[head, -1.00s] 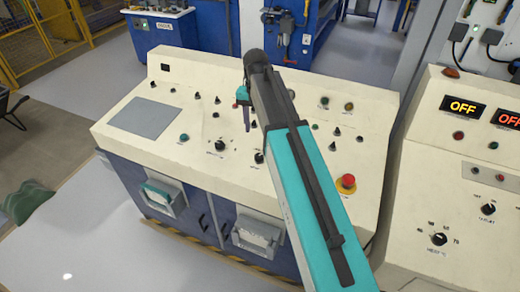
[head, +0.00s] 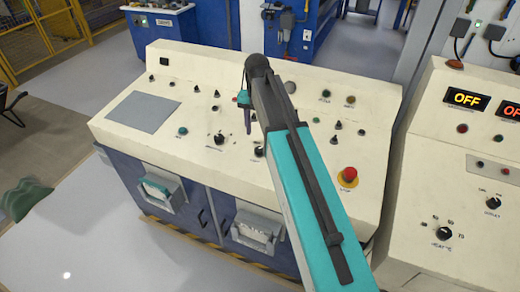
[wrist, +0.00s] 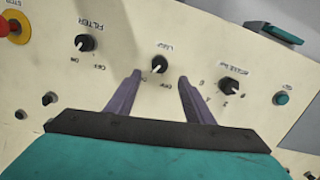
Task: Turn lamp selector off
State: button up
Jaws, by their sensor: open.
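The lamp selector (wrist: 159,64) is a small dark round knob on the cream panel, at the middle of the wrist view, with a label above it and an OFF mark below. Its pointer direction is too small to read surely. In the head view it is the dark knob (head: 259,151) just left of my arm, partly hidden by it. My gripper (wrist: 160,78) is open and empty, its two purple fingers to either side of the knob's near side in the picture. I cannot tell whether they touch it. In the head view my gripper (head: 247,130) hangs over the panel.
A filter knob (wrist: 85,43) and another labelled knob (wrist: 229,86) flank the lamp selector. A red stop button (head: 348,175) is at the panel's right end. A green button (head: 183,131) and grey plate (head: 144,112) are at left. A second console (head: 440,190) stands right.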

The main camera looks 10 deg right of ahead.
aim_at(259, 149)
jog(key=shift+f+b, duration=2.6)
jog(key=shift+f, duration=1.75)
jog(key=c, duration=1.1)
jog(key=shift+o, duration=0.3)
jog(key=shift+n, duration=0.4)
jog(key=n+p, duration=0.1)
jog(key=n, duration=0.4)
jog(key=shift+r+h, duration=0.1)
jog(key=shift+h, duration=0.2)
jog(key=n+p, duration=0.1)
jog(key=n, duration=0.5)
jog(key=shift+a, duration=0.1)
